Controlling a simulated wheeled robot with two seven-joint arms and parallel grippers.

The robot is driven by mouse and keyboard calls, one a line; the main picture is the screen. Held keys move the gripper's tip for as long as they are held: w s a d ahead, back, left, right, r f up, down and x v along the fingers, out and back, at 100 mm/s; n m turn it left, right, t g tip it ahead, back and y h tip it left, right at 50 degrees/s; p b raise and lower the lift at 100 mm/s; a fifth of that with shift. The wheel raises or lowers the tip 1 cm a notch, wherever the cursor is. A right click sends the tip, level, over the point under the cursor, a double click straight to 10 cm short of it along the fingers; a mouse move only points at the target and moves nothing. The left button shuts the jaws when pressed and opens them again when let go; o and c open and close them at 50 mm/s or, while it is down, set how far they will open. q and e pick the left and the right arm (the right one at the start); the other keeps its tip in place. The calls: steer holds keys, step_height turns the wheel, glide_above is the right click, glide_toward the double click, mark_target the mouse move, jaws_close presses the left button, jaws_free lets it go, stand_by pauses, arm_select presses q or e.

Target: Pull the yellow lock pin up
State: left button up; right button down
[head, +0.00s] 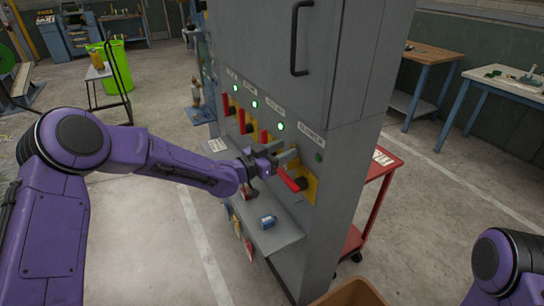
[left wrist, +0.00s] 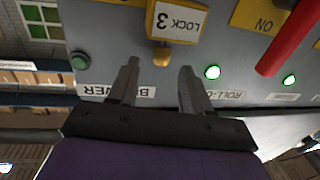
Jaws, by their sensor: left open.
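The yellow lock pin (left wrist: 162,56) shows in the left wrist view as a small rounded knob beside a yellow tag (left wrist: 178,23) reading LOCK 3, upside down in this view. My left gripper (left wrist: 159,72) is open, with its two fingers on either side of the line to the pin. No contact with the pin shows. In the head view my left gripper (head: 283,163) is at the grey cabinet's panel, above the rightmost red lever (head: 290,180). There I cannot make out the pin behind the gripper. My right gripper is out of view.
The grey cabinet (head: 335,150) carries several red levers on yellow plates and lit green lamps. A shelf (head: 283,235) below them holds a blue item (head: 267,222). A red cart (head: 384,165) stands behind it. A cardboard box (head: 350,293) sits at the bottom.

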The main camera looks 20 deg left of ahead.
arm_select(q)
steer(key=b+v, duration=0.1)
steer(key=v, duration=0.7)
steer(key=shift+s+b, duration=0.25)
steer(key=shift+b, duration=0.1)
steer(key=shift+a, duration=0.15)
steer(key=s+a+f+n+g+y, duration=0.25)
steer(key=s+f+n+y, duration=0.35)
steer(key=f, duration=0.5)
steer(key=s+a+f+n+g+y, duration=0.1)
steer(key=s+a+f+n+y, duration=0.25)
steer(key=s+f+n, duration=0.6)
steer(key=s+a+f+g+y, duration=0.2)
steer(key=s+f+g, duration=0.2)
steer(key=s+f, duration=0.3)
steer(key=s+a+f+m+g+y, duration=0.1)
steer(key=s+f+g, duration=0.3)
steer(key=s, duration=1.2)
step_height(320, 180, down, 5)
steer(key=shift+s+a+r+y, duration=0.15)
steer(key=shift+s+a+y, duration=0.05)
steer(key=shift+a+y, duration=0.5)
